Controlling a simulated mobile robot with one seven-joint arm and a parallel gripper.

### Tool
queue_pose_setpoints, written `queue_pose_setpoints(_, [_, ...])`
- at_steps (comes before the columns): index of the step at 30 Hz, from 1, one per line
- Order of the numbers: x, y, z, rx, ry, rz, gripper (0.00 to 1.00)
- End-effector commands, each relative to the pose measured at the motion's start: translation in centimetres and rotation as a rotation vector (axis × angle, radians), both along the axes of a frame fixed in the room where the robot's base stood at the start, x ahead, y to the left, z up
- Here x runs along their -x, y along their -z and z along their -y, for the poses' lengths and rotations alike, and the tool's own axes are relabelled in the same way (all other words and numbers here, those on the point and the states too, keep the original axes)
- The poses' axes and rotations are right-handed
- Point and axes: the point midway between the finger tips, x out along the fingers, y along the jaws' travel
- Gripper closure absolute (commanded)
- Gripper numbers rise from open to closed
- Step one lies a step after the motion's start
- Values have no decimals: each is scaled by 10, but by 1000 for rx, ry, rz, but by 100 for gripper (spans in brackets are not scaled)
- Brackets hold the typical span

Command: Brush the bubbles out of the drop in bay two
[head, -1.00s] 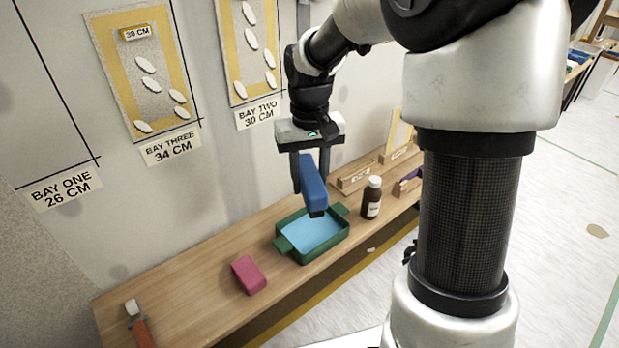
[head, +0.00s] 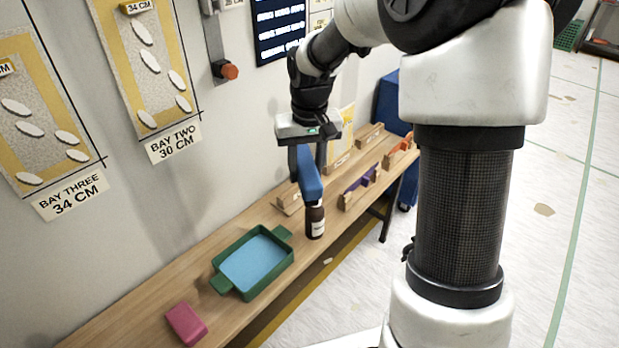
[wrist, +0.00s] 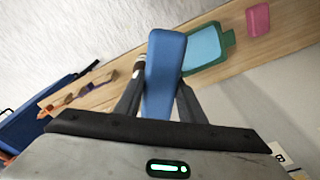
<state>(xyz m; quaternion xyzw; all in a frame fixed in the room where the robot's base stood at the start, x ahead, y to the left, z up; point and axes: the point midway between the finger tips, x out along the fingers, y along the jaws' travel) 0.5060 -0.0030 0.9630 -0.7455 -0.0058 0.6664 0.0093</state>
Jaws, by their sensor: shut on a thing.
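The drop in bay two (head: 153,65) is a grey speckled sheet with yellow side bands on the wall, at upper left in the head view. Several white oval bubbles (head: 150,61) lie on it. A "34 CM" tag (head: 135,7) sits at its top; the sign below (head: 173,142) reads "BAY TWO 30 CM". My gripper (head: 308,163) is shut on a blue block-like brush (head: 309,180), right of the drop and apart from it. The brush also shows between the fingers in the wrist view (wrist: 164,70). Its bristles cannot be made out.
The wooden bench (head: 190,264) carries a green tray with a blue inside (head: 222,284), a pink block (head: 186,323), a brown bottle (head: 316,222) and wooden holders (head: 352,197). The bay three drop (head: 40,110) hangs left. A red-knobbed wall fitting (head: 229,71) is right of bay two.

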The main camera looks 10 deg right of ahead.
Motion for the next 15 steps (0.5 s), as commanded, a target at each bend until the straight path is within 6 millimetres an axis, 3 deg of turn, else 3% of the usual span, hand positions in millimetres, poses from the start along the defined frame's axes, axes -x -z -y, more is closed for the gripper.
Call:
queue_pose_setpoints(6, [-63, 4, -4, -43, 2, 239, 87])
queue_pose_setpoints(15, [-109, -11, -22, -98, -17, 513, 87])
